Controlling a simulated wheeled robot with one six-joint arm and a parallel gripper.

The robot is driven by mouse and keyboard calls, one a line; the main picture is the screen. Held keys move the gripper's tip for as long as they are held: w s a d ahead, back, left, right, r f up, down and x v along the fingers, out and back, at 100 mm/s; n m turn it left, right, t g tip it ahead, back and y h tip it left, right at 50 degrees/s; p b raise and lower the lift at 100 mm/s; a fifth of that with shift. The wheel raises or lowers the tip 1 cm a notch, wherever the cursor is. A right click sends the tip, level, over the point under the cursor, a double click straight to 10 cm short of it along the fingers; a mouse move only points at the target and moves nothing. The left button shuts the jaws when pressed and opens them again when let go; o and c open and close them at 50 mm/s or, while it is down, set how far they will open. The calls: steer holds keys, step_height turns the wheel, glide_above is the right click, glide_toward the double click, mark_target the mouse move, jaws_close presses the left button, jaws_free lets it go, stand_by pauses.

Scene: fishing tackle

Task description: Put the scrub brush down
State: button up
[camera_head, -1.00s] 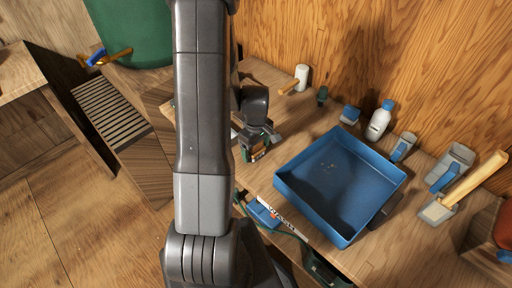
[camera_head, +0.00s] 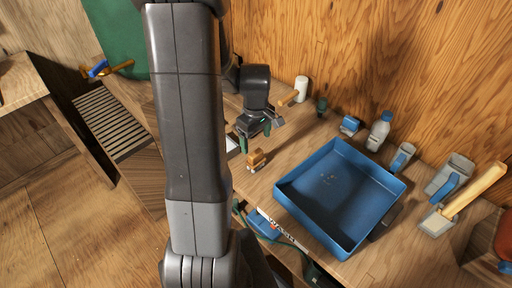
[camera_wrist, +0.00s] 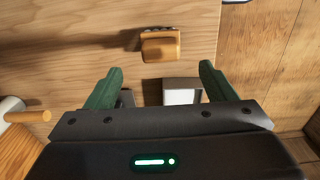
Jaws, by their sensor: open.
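The scrub brush (camera_head: 256,161) is a small tan wooden block resting on the wooden workbench, left of the blue tray. In the wrist view the scrub brush (camera_wrist: 161,47) lies beyond the fingertips, with dark bristles along its far edge. My gripper (camera_head: 255,139) is open and empty, above and behind the brush in the head view. In the wrist view its two green fingers (camera_wrist: 158,76) stand wide apart, with clear space between them and the brush.
A blue tray (camera_head: 285,189) stands right of the brush. A white-headed mallet (camera_head: 301,90) lies at the back. Bare bench (camera_head: 290,146) lies between brush and mallet.

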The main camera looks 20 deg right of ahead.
mark_target(256, 158)
steer(key=shift+r, duration=1)
step_height(256, 158, down, 13)
steer(key=shift+r+b, duration=0.2)
steer(key=shift+b, duration=0.1)
steer(key=shift+r, duration=0.3)
